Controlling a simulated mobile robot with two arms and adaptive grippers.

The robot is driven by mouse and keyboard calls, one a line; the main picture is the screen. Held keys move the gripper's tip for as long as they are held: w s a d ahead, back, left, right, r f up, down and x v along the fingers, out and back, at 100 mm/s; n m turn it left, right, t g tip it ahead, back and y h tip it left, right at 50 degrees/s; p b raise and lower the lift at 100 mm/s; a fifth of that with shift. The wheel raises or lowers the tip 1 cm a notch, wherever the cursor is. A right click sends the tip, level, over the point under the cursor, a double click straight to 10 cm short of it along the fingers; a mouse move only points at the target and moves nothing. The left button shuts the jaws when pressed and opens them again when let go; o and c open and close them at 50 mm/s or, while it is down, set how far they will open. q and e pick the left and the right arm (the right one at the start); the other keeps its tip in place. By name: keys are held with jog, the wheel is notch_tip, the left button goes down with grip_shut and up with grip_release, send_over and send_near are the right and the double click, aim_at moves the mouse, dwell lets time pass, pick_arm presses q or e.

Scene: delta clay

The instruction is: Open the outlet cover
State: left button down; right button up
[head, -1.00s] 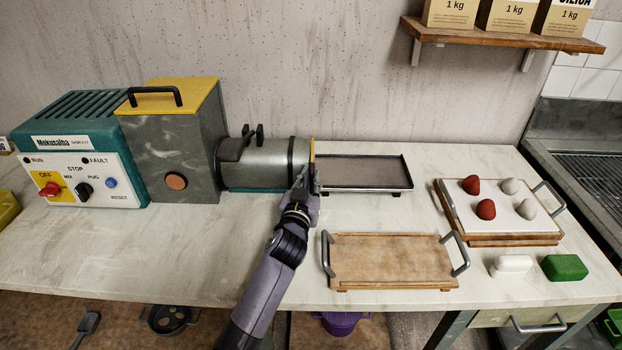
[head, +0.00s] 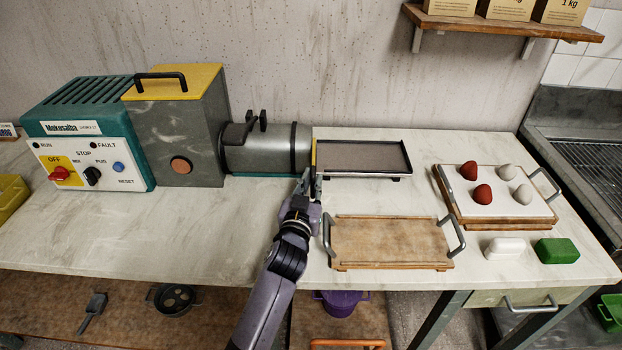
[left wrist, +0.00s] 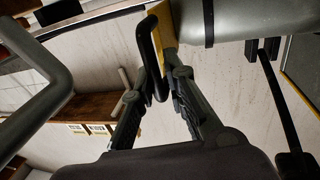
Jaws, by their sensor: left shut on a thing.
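The machine's grey barrel (head: 268,150) lies horizontally on the worktop. The outlet cover (head: 313,153) is a thin yellow plate, seen edge-on at the barrel's right end. In the left wrist view the yellow cover (left wrist: 165,38) sits against the barrel end and carries a black bar handle (left wrist: 146,52). My left gripper (head: 308,178) is at the cover's front side, low near the worktop. In the left wrist view its fingers (left wrist: 154,88) are on either side of the handle and shut on it. The exact finger contact is partly hidden. My right gripper is not in view.
A dark-rimmed tray (head: 362,160) stands just right of the cover. A wooden board with metal handles (head: 390,243) lies in front of it. A white-topped board (head: 512,206) with red and grey lumps is further right. The worktop left of my arm is clear.

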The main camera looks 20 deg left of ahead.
pick_arm(q)
jog(key=shift+w+d, duration=0.15)
jog(key=shift+d, duration=0.05)
jog(key=c, duration=1.7)
grip_release()
jog(key=shift+d, duration=0.15)
jog(key=s, duration=1.2)
jog(key=shift+d, duration=0.4)
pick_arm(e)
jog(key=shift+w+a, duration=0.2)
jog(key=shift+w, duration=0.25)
